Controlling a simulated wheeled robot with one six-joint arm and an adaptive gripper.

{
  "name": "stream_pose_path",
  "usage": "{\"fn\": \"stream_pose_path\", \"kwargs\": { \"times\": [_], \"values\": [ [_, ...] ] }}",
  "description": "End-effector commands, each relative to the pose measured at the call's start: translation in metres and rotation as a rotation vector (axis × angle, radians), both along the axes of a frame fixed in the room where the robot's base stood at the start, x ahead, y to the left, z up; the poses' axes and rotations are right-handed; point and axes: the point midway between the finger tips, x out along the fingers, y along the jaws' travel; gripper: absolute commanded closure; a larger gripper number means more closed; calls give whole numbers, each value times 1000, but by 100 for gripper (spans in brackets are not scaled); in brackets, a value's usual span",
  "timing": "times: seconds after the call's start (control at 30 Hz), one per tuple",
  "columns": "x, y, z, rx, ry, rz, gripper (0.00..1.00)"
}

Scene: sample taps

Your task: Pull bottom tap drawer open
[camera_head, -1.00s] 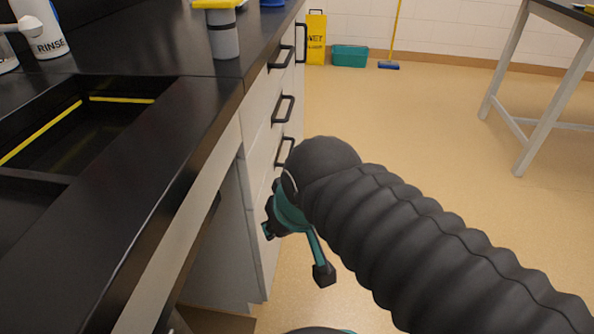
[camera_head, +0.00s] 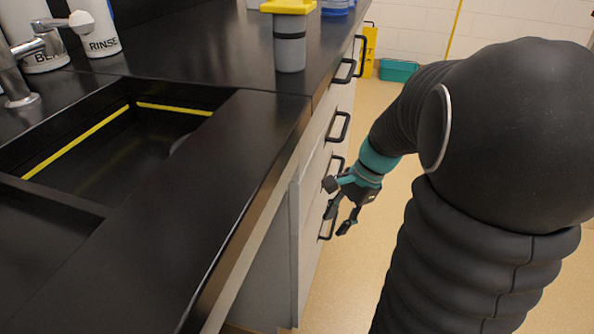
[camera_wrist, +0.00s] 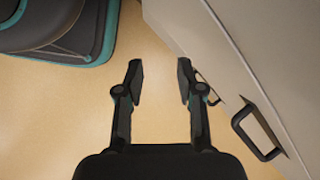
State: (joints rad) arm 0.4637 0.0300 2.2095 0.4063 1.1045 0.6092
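The bottom drawer's dark handle (camera_head: 325,229) shows low on the pale cabinet front in the head view, partly hidden by my gripper. My gripper (camera_head: 338,210) is in front of the lower drawers, beside that handle. In the wrist view my gripper (camera_wrist: 160,72) is open, with only floor visible between its fingertips. One large dark handle (camera_wrist: 262,134) stands to the right of the fingers. A smaller, farther handle (camera_wrist: 211,91) is partly hidden behind the right finger. All the drawers look shut.
The black counter (camera_head: 175,225) with its sink runs along the left. A grey container with a yellow lid (camera_head: 289,38) stands near its edge. A teal bin (camera_head: 398,71) and a yellow sign (camera_head: 369,50) stand at the far wall. Floor beside the cabinet is clear.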

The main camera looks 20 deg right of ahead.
Motion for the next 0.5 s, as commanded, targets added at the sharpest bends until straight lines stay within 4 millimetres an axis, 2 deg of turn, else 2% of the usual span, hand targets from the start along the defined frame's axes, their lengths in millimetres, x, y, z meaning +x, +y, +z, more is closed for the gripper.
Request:
{"fn": "stream_pose_path", "kwargs": {
  "times": [0.03,0.27,0.5],
  "values": [
    [8,-8,-13,56,57,-105,63],
    [46,-42,-56,315,327,-591,63],
    [78,-90,-109,603,648,-1053,63]
  ]
}}
